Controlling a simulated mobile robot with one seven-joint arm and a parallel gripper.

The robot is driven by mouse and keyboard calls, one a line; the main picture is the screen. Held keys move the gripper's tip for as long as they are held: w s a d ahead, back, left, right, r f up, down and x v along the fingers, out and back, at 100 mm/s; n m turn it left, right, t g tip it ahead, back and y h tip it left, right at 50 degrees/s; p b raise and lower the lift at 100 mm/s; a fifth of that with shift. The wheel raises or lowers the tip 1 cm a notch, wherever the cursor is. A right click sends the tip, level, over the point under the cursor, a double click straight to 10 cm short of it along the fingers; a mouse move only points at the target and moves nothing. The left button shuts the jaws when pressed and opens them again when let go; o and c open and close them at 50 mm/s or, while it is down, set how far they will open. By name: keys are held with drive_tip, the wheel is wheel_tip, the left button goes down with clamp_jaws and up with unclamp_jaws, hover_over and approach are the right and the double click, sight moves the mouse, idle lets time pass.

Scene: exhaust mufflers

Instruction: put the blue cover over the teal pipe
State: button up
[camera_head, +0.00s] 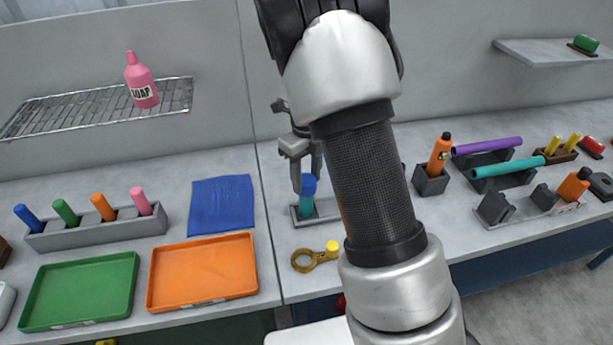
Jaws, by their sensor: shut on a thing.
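A small teal pipe (306,206) stands upright in a grey holder (298,221) at the middle of the bench. The blue cover (309,183) is directly above the teal pipe and in line with its top. I cannot tell whether it is around the pipe's end or just touching it. My gripper (308,180) points down and is shut on the blue cover. My arm hides the right part of the holder and some of the gripper. Another long teal pipe (508,166) lies across a dark rack at the right.
A brass ring tool (306,262) with a yellow end lies in front of the holder. A blue mat (221,204), an orange tray (203,295) and a green tray (79,314) are to the left. An orange bottle (438,158) stands in a dark block right of my arm.

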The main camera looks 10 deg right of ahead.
drive_tip(key=o, duration=1.1)
drive_tip(key=shift+r, duration=0.1)
wheel_tip(320, 180, up, 17)
drive_tip(key=s+r+n+t+y+p, duration=0.1)
drive_tip(key=s+r+n, duration=0.3)
drive_tip(key=s+n, duration=0.3)
drive_tip(key=s+r+n+t+p, duration=0.1)
drive_tip(key=s+r+n+t, duration=0.1)
drive_tip(key=s+r+n, duration=0.35)
drive_tip(key=s+n+t, duration=0.1)
drive_tip(key=s+n, duration=0.3)
drive_tip(key=n, duration=0.1)
drive_tip(key=s+f+n, duration=0.1)
drive_tip(key=s+n, duration=0.3)
drive_tip(key=n, duration=0.2)
drive_tip(key=s+n+t+h, duration=0.1)
drive_tip(key=s+n, duration=0.3)
drive_tip(key=n, duration=0.2)
drive_tip(key=shift+s+f+n+t, duration=0.2)
drive_tip(key=shift+f+n+t, duration=0.1)
drive_tip(key=shift+f, duration=0.1)
